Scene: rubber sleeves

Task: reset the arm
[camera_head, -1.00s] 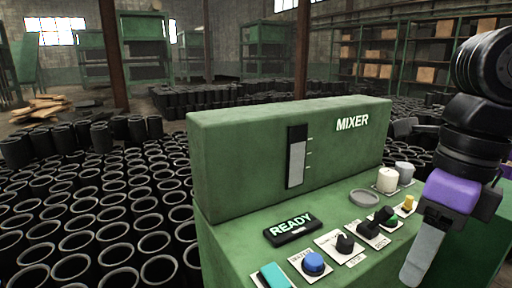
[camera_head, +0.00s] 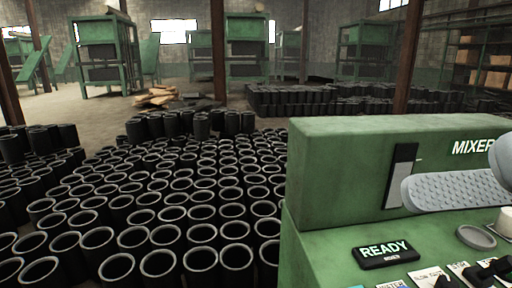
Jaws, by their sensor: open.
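My gripper (camera_head: 440,190) shows only in part, at the right edge of the head view. One pale grey, ribbed finger lies nearly level and points left. It covers part of the face of the green mixer console (camera_head: 335,165), near the lower end of the slot gauge (camera_head: 402,170). The jaws are open and I see nothing between them. The rest of my arm is out of the picture.
A lit READY sign (camera_head: 384,255), a grey round dish (camera_head: 476,237) and partly cut-off knobs (camera_head: 445,280) sit on the console top. Many black rubber sleeves (camera_head: 190,212) crowd the floor at left. Green racks (camera_head: 105,55) and posts stand behind.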

